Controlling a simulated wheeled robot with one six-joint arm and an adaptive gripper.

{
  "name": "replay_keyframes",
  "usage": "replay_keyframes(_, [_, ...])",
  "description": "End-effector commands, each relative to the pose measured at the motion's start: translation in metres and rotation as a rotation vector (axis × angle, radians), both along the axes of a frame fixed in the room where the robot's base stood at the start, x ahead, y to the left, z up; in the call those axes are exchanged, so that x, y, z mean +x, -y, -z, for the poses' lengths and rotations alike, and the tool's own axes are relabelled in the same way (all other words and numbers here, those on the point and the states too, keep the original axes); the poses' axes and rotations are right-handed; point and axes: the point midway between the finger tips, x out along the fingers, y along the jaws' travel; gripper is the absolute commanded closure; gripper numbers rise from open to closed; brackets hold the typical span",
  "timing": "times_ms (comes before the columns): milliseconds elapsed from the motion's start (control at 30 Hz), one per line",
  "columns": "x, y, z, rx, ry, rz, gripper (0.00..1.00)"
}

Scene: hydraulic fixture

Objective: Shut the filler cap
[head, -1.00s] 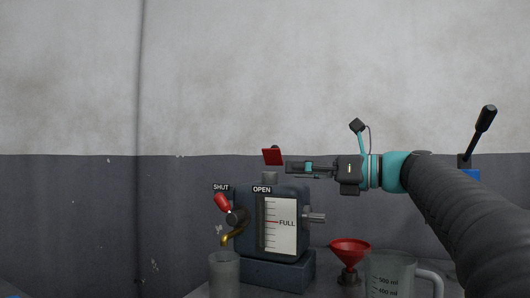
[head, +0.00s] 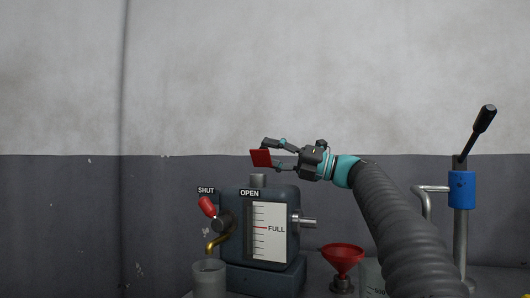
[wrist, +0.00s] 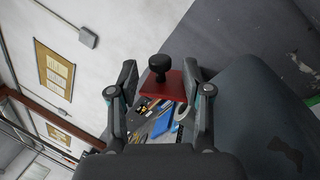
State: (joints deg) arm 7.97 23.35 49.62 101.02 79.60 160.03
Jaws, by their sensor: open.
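The red filler cap (head: 260,158) stands raised above the short grey filler neck (head: 258,181) on top of the dark tank (head: 236,199). In the wrist view the cap (wrist: 176,84) is a red plate with a black knob (wrist: 160,64). My gripper (head: 273,153) is open at the cap's right side in the head view, one finger above the other. In the wrist view its fingers (wrist: 160,74) lie to either side of the cap. I cannot tell whether either finger touches it.
The tank carries a FULL gauge (head: 272,240), a red-handled valve (head: 207,206) and a brass spout (head: 214,243) over a grey cup (head: 209,278). A red funnel (head: 343,258) stands to the right. A blue pump with a black lever (head: 462,190) stands far right.

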Motion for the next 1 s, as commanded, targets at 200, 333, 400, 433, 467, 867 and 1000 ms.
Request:
replay_keyframes(200, [0.005,-0.019,-0.006,0.0,0.001,0.003,0.51])
replay_keyframes(333, [0.007,-0.021,-0.006,0.0,0.001,0.005,0.51])
replay_keyframes(400, [0.007,-0.021,-0.006,0.0,0.001,0.005,0.51])
replay_keyframes(433, [0.007,-0.021,-0.006,0.0,0.001,0.005,0.51])
replay_keyframes(467, [0.007,-0.021,-0.006,0.0,0.001,0.006,0.51])
replay_keyframes(867, [0.007,-0.015,-0.006,0.0,0.001,0.008,1.0])
replay_keyframes(1000, [0.006,-0.019,-0.006,-0.003,0.009,0.007,1.0])
